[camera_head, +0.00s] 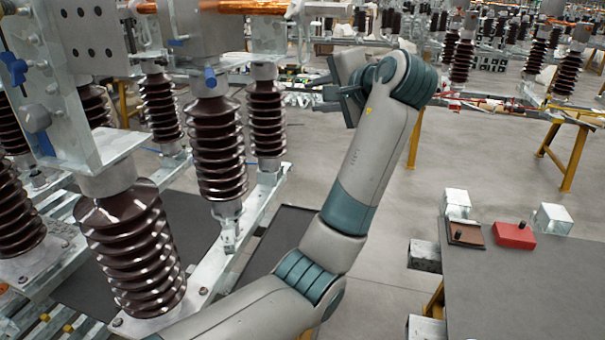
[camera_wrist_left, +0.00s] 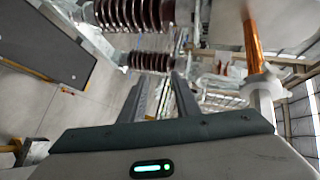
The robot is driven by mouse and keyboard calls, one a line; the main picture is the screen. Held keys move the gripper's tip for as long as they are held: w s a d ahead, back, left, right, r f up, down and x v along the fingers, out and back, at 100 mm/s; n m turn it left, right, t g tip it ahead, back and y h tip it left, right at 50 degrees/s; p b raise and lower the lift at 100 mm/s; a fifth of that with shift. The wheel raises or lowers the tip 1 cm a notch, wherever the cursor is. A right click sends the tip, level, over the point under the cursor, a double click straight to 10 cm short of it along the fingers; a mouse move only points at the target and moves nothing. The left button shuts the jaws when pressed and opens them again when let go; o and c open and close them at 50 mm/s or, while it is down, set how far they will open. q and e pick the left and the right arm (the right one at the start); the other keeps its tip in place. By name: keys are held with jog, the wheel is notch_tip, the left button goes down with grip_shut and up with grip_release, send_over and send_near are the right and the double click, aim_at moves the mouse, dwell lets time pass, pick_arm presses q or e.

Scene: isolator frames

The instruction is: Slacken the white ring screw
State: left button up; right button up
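A white fitting (camera_head: 300,10) shows at the right end of a copper bar (camera_head: 240,6) at the top of the head view. A white piece on a copper rod also shows at the right of the left wrist view (camera_wrist_left: 264,88). I cannot tell for sure whether either is the white ring screw, and no ring shape is clear. My left gripper (camera_head: 325,91) is raised right of the insulators, fingers pointing left, apart from the fitting. In the left wrist view its two fingers (camera_wrist_left: 160,88) stand apart with nothing between them. My right gripper is not in view.
Brown ribbed insulators (camera_head: 215,150) stand on metal rails at the left. A grey table (camera_head: 530,285) at the right holds a red block (camera_head: 514,236) and metal blocks. Open floor lies between.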

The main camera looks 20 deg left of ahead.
pick_arm(q)
jog(key=s+a+f+g+h, duration=0.1)
jog(key=a+f+h, duration=0.1)
jog(key=f, duration=1.6)
jog(key=shift+s+a+f+n+h, duration=0.15)
jog(key=shift+a+f+n+h, duration=0.2)
jog(key=shift+a, duration=0.3)
jog(key=shift+o, duration=0.8)
